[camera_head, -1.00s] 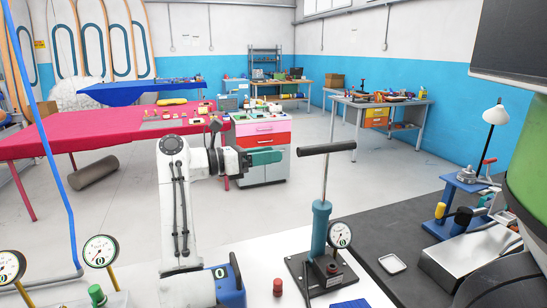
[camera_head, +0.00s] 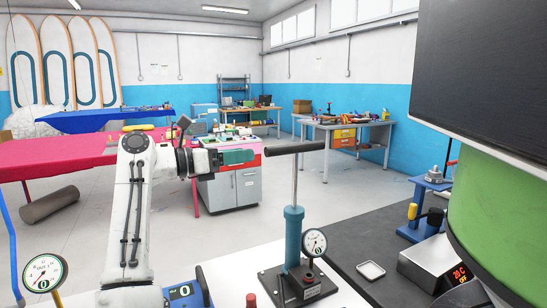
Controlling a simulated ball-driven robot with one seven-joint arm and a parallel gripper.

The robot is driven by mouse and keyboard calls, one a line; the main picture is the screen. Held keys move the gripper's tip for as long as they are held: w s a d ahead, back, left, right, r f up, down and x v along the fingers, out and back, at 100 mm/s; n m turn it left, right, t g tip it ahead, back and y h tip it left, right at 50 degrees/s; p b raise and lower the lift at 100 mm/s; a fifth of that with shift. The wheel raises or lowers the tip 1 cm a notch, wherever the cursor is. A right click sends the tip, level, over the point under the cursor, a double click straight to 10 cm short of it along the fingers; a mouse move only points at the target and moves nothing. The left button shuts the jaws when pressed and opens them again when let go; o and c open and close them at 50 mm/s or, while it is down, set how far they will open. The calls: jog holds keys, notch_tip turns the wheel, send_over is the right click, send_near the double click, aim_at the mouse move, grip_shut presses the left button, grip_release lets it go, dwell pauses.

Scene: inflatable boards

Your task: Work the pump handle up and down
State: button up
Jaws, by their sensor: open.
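The pump has a black crossbar handle (camera_head: 295,148) on a thin metal rod, above a teal cylinder (camera_head: 293,238). The cylinder stands upright on a dark base plate (camera_head: 300,284) with a round gauge (camera_head: 314,242). The rod shows well clear of the cylinder, so the handle is raised. Nothing shows between the fingers.
The pump stands on a white bench (camera_head: 242,262) with a blue box (camera_head: 186,291) and a red cap (camera_head: 251,300) nearby. A dark mat (camera_head: 353,236) holds a small white tray (camera_head: 371,270). A large green cylinder (camera_head: 500,225) blocks the right side. A drawer cabinet (camera_head: 230,187) stands behind.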

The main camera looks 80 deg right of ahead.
aim_at(274, 151)
jog(key=p+x, duration=0.2)
jog(key=x, duration=0.7)
jog(key=shift+s+d, duration=0.15)
jog(key=shift+s, duration=0.1)
jog(key=shift+c, duration=0.4)
grip_shut()
